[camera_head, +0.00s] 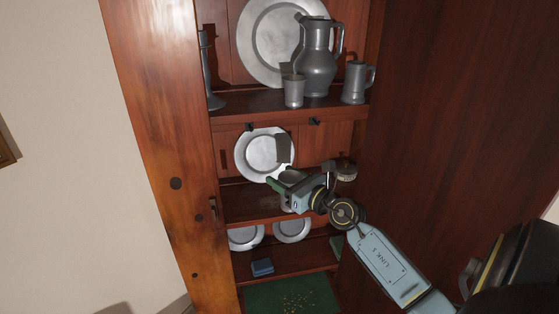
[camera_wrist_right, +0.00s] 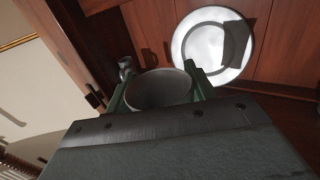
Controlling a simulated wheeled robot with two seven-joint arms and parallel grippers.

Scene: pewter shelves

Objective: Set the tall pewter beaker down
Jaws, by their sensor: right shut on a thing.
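The pewter beaker (camera_head: 291,175) is in my right gripper (camera_head: 284,183) at the middle shelf of the cupboard. In the right wrist view the grey, open-mouthed beaker (camera_wrist_right: 160,90) sits between the two green fingers of my right gripper (camera_wrist_right: 157,84). I cannot tell whether its base touches the middle shelf (camera_head: 245,203). My left gripper is not in view.
A pewter plate (camera_head: 260,153) leans at the back of the middle shelf. A round tin (camera_head: 346,171) stands to the right. Above are a jug (camera_head: 316,65), a small cup (camera_head: 293,92) and a tankard (camera_head: 355,83).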

